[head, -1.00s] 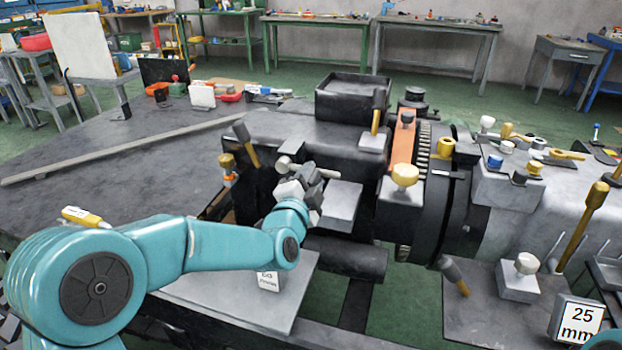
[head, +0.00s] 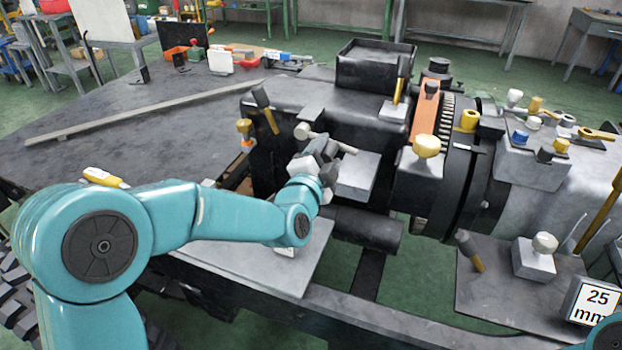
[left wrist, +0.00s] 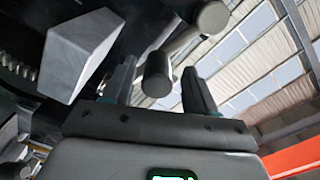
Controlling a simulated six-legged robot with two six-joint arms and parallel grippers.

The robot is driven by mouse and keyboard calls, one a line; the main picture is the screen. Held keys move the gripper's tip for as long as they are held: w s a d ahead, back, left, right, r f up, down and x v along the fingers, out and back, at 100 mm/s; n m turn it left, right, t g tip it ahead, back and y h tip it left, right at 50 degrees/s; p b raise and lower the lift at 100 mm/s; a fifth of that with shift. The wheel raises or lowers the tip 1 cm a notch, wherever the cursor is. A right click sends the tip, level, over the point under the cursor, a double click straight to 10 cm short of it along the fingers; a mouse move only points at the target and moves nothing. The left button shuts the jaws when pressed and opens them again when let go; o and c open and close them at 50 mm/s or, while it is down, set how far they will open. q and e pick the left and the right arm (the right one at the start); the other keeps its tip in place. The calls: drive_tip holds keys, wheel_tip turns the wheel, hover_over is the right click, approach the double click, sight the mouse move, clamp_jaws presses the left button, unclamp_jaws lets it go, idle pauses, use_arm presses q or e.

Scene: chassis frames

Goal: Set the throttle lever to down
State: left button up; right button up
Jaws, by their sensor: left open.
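A grey lever (head: 304,131) with a pale rounded knob and a crossbar stands out from the front of the dark machine, left of centre; no label on it can be read, but it is the one at my gripper and I take it for the throttle lever. My left gripper (head: 322,152) is open just below it. In the left wrist view the lever's cylindrical end (left wrist: 157,75) lies between the two open fingers (left wrist: 160,92), with gaps beside it. Whether a finger touches it cannot be told. My right gripper is out of view.
A grey block (head: 358,178) sits close right of my left gripper. A grey plate (head: 290,262) lies below. A sign reads 25 mm (head: 592,302).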

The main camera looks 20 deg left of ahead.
use_arm(q)
drive_tip(key=s, duration=1.4)
drive_tip(key=shift+s+a, duration=0.15)
drive_tip(key=shift+a, duration=0.1)
